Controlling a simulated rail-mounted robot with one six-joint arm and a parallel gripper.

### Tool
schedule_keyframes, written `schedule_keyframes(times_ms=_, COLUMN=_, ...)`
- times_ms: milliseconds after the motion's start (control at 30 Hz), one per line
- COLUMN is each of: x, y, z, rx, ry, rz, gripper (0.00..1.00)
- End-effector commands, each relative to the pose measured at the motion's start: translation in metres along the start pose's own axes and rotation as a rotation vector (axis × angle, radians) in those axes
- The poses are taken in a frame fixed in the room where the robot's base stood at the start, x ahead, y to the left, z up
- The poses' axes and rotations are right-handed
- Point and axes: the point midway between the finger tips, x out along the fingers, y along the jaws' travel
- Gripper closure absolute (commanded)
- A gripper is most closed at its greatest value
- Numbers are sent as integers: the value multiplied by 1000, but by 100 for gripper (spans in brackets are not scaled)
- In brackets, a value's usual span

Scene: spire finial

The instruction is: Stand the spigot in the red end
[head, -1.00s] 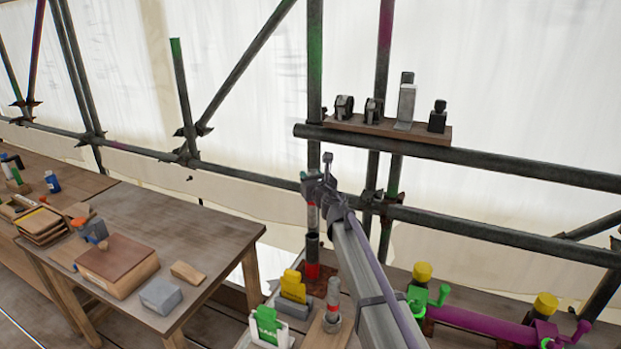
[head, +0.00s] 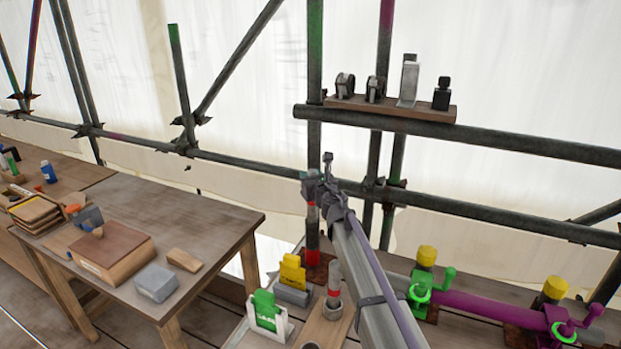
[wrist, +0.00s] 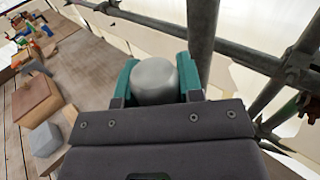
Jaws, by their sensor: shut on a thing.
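My gripper (head: 312,190) is shut on a grey spigot (head: 311,212) with a red band. The spigot hangs upright below the fingers. In the wrist view, its rounded pale grey top (wrist: 154,80) sits between the two teal fingers of my gripper (wrist: 156,82). Directly under it in the head view stands a dark upright tube with a red lower part (head: 312,256). The spigot's lower end meets the tube's top in the picture. I cannot tell whether it is inside or just above. The wrist view hides the tube and the spigot's lower end.
Yellow (head: 292,272) and green (head: 266,308) pieces stand nearby. A scaffold pole (head: 314,60) rises behind the gripper. A wooden table (head: 200,225) is at left.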

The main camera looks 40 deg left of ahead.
Motion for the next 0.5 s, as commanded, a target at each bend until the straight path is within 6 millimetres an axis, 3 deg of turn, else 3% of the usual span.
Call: schedule_keyframes(times_ms=500, x=0, y=0, z=-36, rx=0, ry=0, rz=0, gripper=100)
